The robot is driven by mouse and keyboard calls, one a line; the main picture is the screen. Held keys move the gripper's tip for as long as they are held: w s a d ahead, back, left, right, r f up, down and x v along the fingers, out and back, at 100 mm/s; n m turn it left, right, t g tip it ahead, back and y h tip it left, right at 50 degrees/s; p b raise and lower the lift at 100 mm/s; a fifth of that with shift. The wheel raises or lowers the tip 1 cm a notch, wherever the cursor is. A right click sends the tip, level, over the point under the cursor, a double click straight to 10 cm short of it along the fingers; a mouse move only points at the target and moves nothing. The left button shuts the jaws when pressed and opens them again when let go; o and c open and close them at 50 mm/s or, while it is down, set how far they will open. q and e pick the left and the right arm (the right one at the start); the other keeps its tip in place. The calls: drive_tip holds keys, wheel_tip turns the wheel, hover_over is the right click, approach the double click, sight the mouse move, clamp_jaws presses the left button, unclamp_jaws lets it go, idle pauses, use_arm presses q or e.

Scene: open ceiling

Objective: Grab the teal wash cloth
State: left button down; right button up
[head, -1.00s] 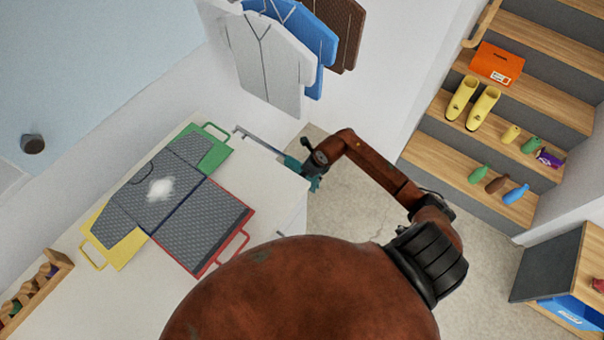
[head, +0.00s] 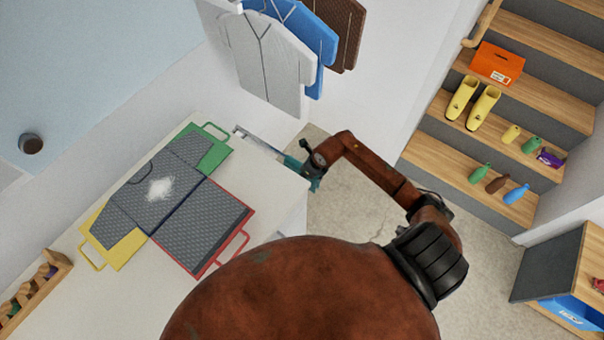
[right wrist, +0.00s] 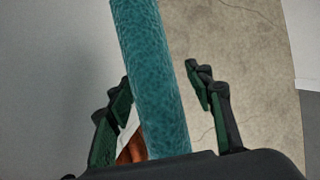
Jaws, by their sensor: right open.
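The teal wash cloth (head: 292,163) hangs at the far right edge of the white table, by a thin metal rail (head: 257,139). In the right wrist view the cloth (right wrist: 150,80) is a long textured teal strip running between the two fingers. My right gripper (right wrist: 160,88) is open, with one finger on each side of the cloth and a visible gap to the right finger. In the head view my right gripper (head: 312,168) covers part of the cloth. My left gripper is not in view.
A grey folding board (head: 165,195) with green, red and yellow handles lies on the white table (head: 75,300). Shirts (head: 265,60) hang above the rail. Wooden steps (head: 455,165) with boots and bottles stand at the right. Open floor (head: 345,215) lies beside the table.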

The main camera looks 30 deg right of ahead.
drive_tip(key=shift+c, duration=0.3)
drive_tip(key=c, duration=1.2)
drive_tip(key=shift+r, duration=0.1)
